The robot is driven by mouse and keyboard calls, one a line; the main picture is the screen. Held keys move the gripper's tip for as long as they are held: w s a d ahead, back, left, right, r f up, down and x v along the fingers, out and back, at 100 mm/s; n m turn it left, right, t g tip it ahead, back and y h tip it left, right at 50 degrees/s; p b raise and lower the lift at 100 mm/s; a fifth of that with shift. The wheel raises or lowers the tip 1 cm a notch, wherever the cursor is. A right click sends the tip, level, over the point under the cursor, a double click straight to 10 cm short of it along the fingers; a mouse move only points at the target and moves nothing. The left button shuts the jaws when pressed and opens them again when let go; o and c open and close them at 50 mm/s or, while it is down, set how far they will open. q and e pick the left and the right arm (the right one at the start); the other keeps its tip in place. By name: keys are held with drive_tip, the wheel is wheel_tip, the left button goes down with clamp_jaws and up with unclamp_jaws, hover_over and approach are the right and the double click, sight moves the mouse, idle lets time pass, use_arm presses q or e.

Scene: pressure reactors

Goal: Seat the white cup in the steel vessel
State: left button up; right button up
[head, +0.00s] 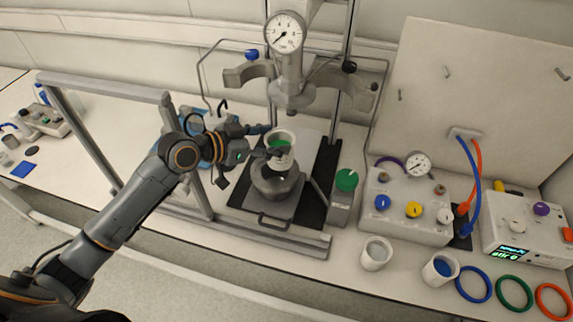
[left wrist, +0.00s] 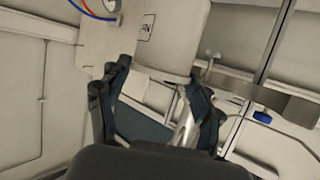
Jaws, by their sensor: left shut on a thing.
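The white cup (head: 284,162) has green inside its mouth and stands roughly upright. My left gripper (head: 268,141) is shut on it from the left, with fingers at its upper part. The steel vessel (head: 277,191) stands on a base plate under the pressure head, and the cup is right over its mouth. The cup's lower end overlaps the vessel's opening in the head view; I cannot tell how far it is inside. In the left wrist view the cup (left wrist: 172,38) shows a dark printed label beyond the fingers (left wrist: 158,100). My right gripper is not in view.
The pressure head with a gauge (head: 285,33) hangs above the vessel, with open clamp halves (head: 250,72) beside it. A metal frame (head: 190,165) stands left. Two other white cups (head: 376,254) (head: 438,271), a valve box (head: 405,205) and coloured rings (head: 514,293) are right.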

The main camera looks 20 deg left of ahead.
use_arm(q)
drive_tip(key=shift+w+a+r, duration=0.25)
drive_tip(key=shift+a+r, duration=0.35)
drive_tip(key=shift+a, duration=0.25)
wheel_tip(320, 180, down, 9)
drive_tip(key=b, duration=0.7)
drive_tip(key=shift+f, duration=0.2)
idle(1.0)
drive_tip(key=o, duration=1.8)
